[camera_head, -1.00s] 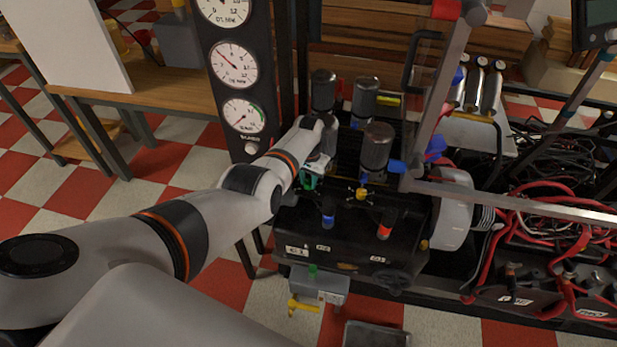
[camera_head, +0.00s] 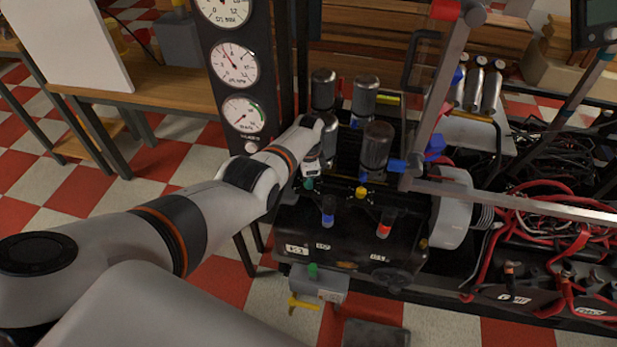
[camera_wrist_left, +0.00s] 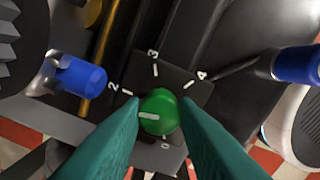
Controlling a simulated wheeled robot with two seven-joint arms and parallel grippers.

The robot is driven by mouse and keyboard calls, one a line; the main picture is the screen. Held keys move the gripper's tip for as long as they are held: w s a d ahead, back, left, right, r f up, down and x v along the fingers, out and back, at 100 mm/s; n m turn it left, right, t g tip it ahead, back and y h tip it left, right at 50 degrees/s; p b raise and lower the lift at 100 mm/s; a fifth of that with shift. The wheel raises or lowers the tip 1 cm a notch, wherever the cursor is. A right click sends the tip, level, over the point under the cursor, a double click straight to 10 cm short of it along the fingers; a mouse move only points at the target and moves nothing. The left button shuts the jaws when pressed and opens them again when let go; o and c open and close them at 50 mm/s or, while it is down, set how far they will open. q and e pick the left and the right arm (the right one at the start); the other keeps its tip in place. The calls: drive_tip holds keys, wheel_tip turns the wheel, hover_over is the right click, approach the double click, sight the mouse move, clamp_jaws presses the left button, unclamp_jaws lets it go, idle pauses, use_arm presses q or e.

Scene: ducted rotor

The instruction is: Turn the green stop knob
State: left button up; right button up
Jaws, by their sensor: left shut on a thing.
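The green stop knob (camera_wrist_left: 159,113) shows in the left wrist view, between the two teal fingers of my left gripper (camera_wrist_left: 160,125). The gripper is shut on it. The white line on the knob points left, a little below the mark for 2. The dial plate (camera_wrist_left: 172,75) carries marks 0, 2, 3 and 4; the left finger covers part of its lower left. In the head view my left gripper (camera_head: 309,180) reaches down to the top of the black machine (camera_head: 345,240), and the knob is hidden there. My right gripper is not in view.
Blue-ended handles stand on both sides of the dial, one at left (camera_wrist_left: 80,77) and one at right (camera_wrist_left: 298,65). Dark metal cylinders (camera_head: 376,148) rise behind the gripper. A gauge panel (camera_head: 236,75) stands left of the machine. A metal frame bar (camera_head: 520,200) crosses at right.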

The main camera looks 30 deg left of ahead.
use_arm(q)
drive_tip(key=shift+m, duration=1.1)
drive_tip(key=o, duration=1)
